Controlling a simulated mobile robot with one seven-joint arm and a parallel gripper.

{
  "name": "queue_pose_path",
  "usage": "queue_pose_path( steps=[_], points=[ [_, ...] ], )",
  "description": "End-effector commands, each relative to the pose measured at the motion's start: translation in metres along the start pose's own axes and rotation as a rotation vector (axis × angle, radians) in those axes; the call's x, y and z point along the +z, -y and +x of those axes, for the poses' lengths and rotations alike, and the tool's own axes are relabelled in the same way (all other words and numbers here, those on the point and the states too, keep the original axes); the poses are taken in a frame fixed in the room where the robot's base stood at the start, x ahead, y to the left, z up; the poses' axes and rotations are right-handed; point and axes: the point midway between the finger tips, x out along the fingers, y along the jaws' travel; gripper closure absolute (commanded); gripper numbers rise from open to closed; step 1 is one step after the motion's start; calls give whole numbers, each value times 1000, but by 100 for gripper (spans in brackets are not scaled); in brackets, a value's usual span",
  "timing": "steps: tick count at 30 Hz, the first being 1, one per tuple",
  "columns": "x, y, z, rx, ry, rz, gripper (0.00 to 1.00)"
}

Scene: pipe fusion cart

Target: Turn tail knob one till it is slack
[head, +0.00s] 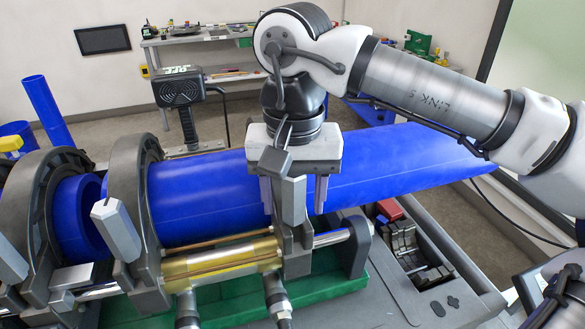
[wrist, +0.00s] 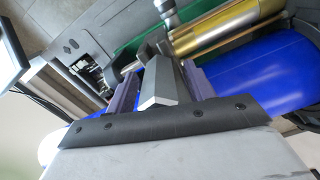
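The grey faceted tail knob (head: 293,201) stands on the tail clamp (head: 297,262), at the right end of the brass-coloured cylinder. My gripper (head: 293,195) points down over the blue pipe, one finger to each side of the knob in the picture. In the wrist view the knob (wrist: 160,84) lies between the two purple-grey fingers, and my gripper (wrist: 163,85) is spread with narrow gaps beside the knob. I see no clear contact. A second grey angular piece (head: 275,160) overlaps the palm; I cannot tell what it belongs to.
The long blue pipe (head: 400,165) runs under my gripper. More clamps with grey knobs (head: 115,230) stand at the left. A brass-coloured cylinder (head: 222,262) lies in front, a black-headed device (head: 178,90) behind. A tool tray (head: 415,255) is at the right.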

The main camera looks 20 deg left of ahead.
Motion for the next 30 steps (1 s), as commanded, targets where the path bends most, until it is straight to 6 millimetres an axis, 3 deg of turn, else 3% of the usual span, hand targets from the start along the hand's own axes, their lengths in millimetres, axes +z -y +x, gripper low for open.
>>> queue_pose_path(
  steps=[1, 10, 21, 30],
  points=[
    [0, 0, 0, 0, 0, 0, 54],
    [0, 0, 0, 0, 0, 0, 93],
    [0, 0, -1, -2, 0, -254, 93],
    [0, 0, 0, -1, 0, -281, 93]
  ],
)
